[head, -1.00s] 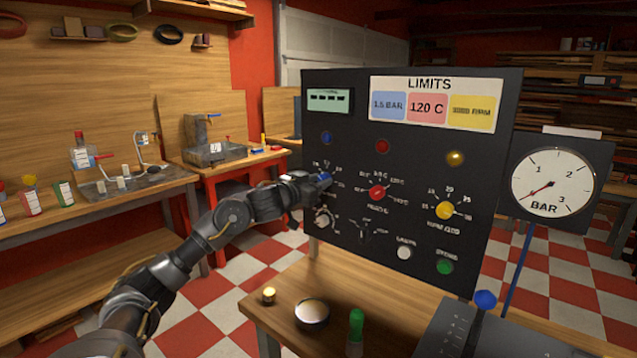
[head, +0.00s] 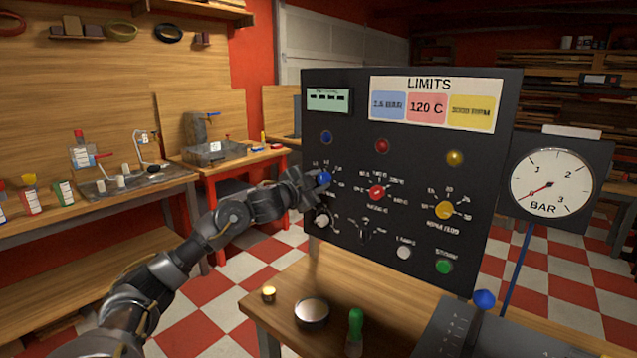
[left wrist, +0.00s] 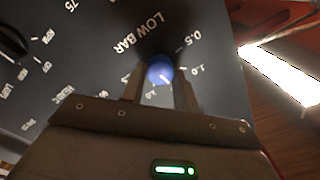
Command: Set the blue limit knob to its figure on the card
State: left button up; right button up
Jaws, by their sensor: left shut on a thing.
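The blue limit knob (head: 323,178) is on the dark panel (head: 345,255), at the left of a row of three knobs. My left gripper (left wrist: 160,82) is shut on it, with a finger on each side. In the left wrist view the blue knob (left wrist: 160,70) has a short white mark pointing toward the lower right; the figures 0.5 and 1.0 show beside it, others are partly hidden by the fingers. The LIMITS card (head: 433,103) is at the panel's top; its blue field (head: 389,105) seems to read 1.5 BAR, slightly blurred. My right gripper is not in view.
A red knob (head: 376,192) and a yellow knob (head: 444,210) sit to the right on the panel. A black-handled selector and a pale knob (head: 322,221) are below. A BAR gauge (head: 552,184) stands at right, its needle near the low end.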

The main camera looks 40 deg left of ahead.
pick_arm(q)
jog(key=shift+m, duration=0.8)
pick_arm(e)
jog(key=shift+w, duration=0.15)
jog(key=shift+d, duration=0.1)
pick_arm(q)
jog(key=o, duration=1)
jog(key=shift+c, duration=0.2)
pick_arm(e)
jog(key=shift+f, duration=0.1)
pick_arm(q)
jog(key=s+b, duration=0.4)
jog(key=s, duration=0.6)
jog(key=shift+s, duration=0.4)
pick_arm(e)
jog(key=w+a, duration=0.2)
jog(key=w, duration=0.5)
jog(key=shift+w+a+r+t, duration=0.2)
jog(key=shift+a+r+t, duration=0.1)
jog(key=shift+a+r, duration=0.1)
pick_arm(q)
jog(key=shift+d, duration=0.1)
